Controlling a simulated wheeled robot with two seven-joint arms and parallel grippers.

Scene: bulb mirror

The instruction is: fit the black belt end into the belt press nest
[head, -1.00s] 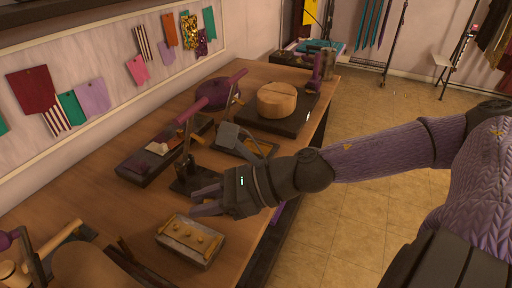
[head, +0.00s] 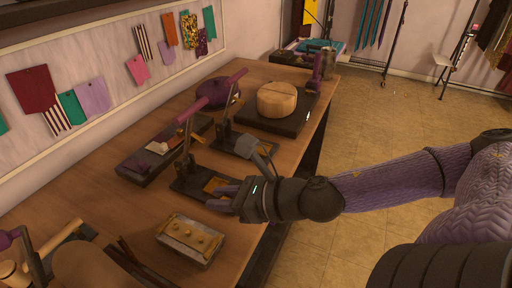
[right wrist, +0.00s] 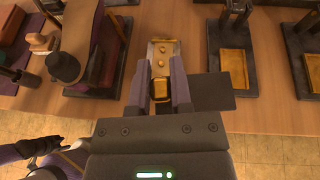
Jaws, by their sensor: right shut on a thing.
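My right gripper (head: 222,197) is over the bench's front edge, beside the near lever press (head: 190,180).
A second press (head: 245,146) with a brass nest (right wrist: 293,40) stands farther along. A grey block with brass knobs (head: 190,240) lies near the bench edge. A round wooden block (head: 277,100) sits on a dark slab behind. Press levers stand tall over the bench.

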